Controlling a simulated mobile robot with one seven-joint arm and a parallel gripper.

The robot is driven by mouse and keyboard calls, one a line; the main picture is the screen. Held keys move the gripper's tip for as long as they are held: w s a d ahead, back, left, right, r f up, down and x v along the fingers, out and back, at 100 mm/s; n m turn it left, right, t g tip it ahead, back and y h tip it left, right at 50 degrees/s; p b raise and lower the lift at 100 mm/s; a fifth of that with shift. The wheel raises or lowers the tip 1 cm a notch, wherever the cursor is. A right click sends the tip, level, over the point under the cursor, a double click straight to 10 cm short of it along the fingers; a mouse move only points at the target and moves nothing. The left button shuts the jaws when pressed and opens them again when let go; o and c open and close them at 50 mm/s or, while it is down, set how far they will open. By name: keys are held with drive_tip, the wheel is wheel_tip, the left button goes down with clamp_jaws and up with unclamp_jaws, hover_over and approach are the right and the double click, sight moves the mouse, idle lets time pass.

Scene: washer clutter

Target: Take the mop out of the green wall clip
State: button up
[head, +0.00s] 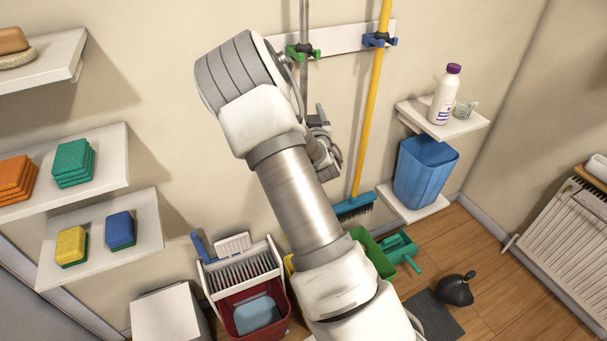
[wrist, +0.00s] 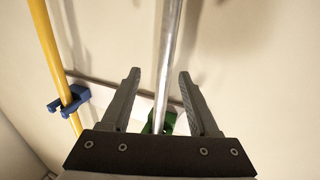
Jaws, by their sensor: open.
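The mop's grey metal handle (head: 304,18) stands upright at the wall in the green wall clip (head: 302,52). Lower down, my arm hides the handle and the mop's head. In the wrist view my gripper (wrist: 159,73) is open. The handle (wrist: 167,60) runs between its two fingers, with gaps showing on both sides. The green clip (wrist: 169,122) shows behind the handle, near the base of the fingers, partly hidden. In the head view my gripper (head: 321,120) is below the clip, partly hidden by my arm.
A yellow-handled broom (head: 370,100) hangs in a blue clip (head: 379,40) close on the right. A shelf (head: 449,128) with a white bottle (head: 444,95) is further right. A red mop bucket (head: 240,320) stands below left. Shelves with sponges (head: 73,163) are at left.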

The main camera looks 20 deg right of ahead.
sight(304, 105)
drive_tip(key=shift+a+f+x, duration=0.1)
drive_tip(key=shift+a+x, duration=0.05)
drive_tip(key=shift+x, duration=1.1)
drive_tip(key=shift+a+f+x, duration=0.1)
drive_tip(key=shift+a+x, duration=0.05)
drive_tip(key=shift+x, duration=1.1)
drive_tip(key=shift+w, duration=0.1)
clamp_jaws()
drive_tip(key=shift+r, duration=0.1)
